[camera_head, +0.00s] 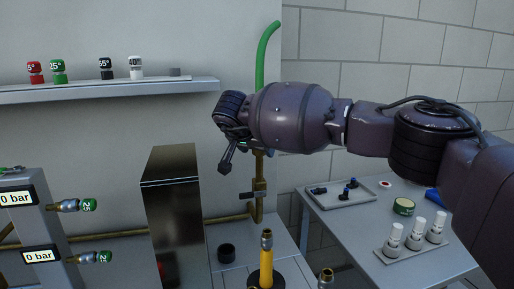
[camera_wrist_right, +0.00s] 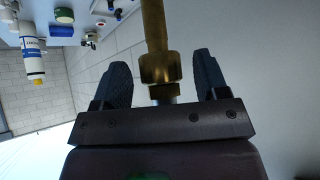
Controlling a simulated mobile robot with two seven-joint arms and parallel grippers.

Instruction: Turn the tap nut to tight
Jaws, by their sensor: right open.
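The brass tap nut (camera_wrist_right: 160,68) sits on a brass pipe (camera_wrist_right: 154,25) in the right wrist view. The fingers of my right gripper (camera_wrist_right: 161,76) stand one on each side of the nut, open, with a visible gap on both sides. In the head view my right gripper (camera_head: 229,155) is in front of the wall, beside the upright brass pipe (camera_head: 258,175) with its tap fitting (camera_head: 255,195). My wrist hides the nut there. A green hose (camera_head: 266,55) rises above my wrist. My left gripper is not in view.
A shelf (camera_head: 110,88) with colored caps is on the left. Gauges reading 0 bar (camera_head: 16,198) and a dark box (camera_head: 172,215) stand below. A side table (camera_head: 345,222) on the right holds a tray (camera_head: 336,196) and white-capped bottles (camera_head: 416,235). A yellow post (camera_head: 266,265) stands in front.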

